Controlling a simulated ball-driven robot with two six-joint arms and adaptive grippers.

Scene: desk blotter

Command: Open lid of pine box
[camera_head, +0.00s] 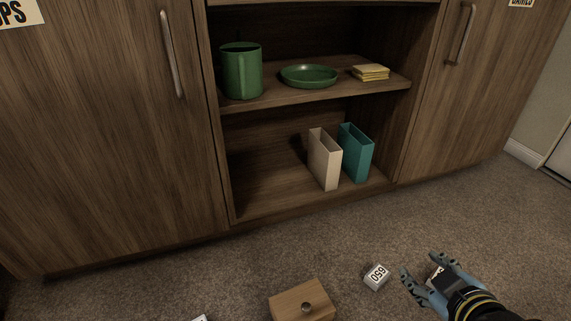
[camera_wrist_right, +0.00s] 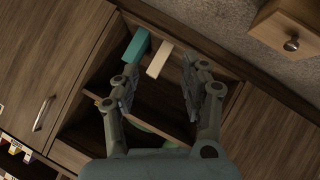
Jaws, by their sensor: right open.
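The pine box (camera_head: 303,304) is a light brown wooden block with a dark round knob (camera_head: 306,307), at the bottom middle of the head view. Its lower edge is cut off there, and I see no open gap in it. It also shows at the top right of the right wrist view (camera_wrist_right: 277,27), with its knob. My right gripper (camera_head: 419,265) is to the right of the box, apart from it. Its two fingers are spread and empty in the right wrist view (camera_wrist_right: 160,82). My left gripper is not in view.
A white block marked 059 (camera_head: 376,277) lies between the box and my right gripper. A shelf unit behind holds a green mug (camera_head: 241,72), a green plate (camera_head: 309,75), a yellow stack (camera_head: 370,72) and two upright holders (camera_head: 325,160).

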